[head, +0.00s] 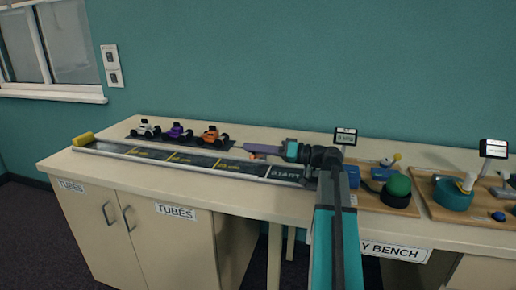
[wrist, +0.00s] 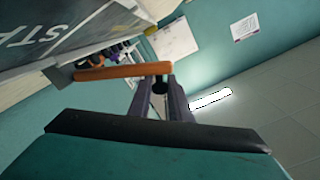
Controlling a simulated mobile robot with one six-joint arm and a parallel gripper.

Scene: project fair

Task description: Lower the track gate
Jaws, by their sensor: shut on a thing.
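The track (head: 190,160) is a long dark strip with white edges and yellow marks, lying along the bench top. Its START lettering is at the right end and also shows in the wrist view (wrist: 35,32). The track gate is an orange bar (wrist: 115,72), seen at the fingertips in the wrist view. It is joined at its left end to a grey piece by the track. My gripper (head: 250,150) is shut on the orange bar near its right end, above the track's far edge. In the head view the fingers hide most of the bar.
White, purple and orange toy cars (head: 178,132) stand on a dark strip behind the track. A yellow block (head: 83,139) caps the left end. A small display (head: 345,136) and wooden boards with a green dome (head: 398,184) and a teal ring (head: 453,194) are to the right.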

